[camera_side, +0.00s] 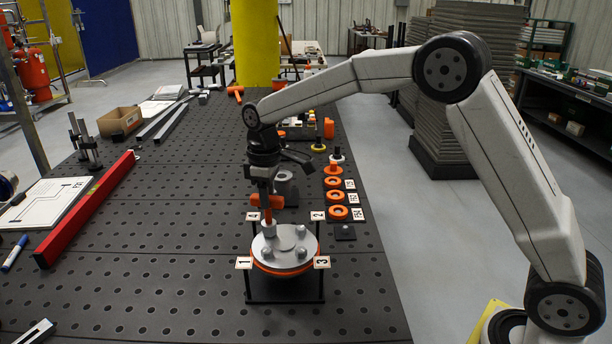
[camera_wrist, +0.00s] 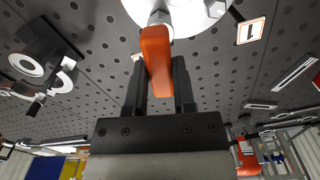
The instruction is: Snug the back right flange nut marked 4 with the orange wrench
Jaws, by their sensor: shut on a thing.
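My gripper (camera_side: 265,190) is shut on the orange wrench (camera_side: 268,215), which points down; it also shows between my fingers in the wrist view (camera_wrist: 155,60). The wrench's lower end is at the back left nut (camera_side: 268,230) of the round grey flange (camera_side: 284,262); I cannot tell if it is fully seated. In the side view, tag 2 (camera_side: 317,215) is back right, tag 3 (camera_side: 322,262) front right and tag 1 (camera_side: 244,263) front left. The back left tag (camera_side: 253,216) is too small to read. In the wrist view the wrench end meets a nut (camera_wrist: 160,18).
The flange stands on a dark frame (camera_side: 284,296) on the perforated table. Orange rings (camera_side: 337,212) with labels lie behind it on the right. A red beam (camera_side: 85,210) lies left. The table between is clear.

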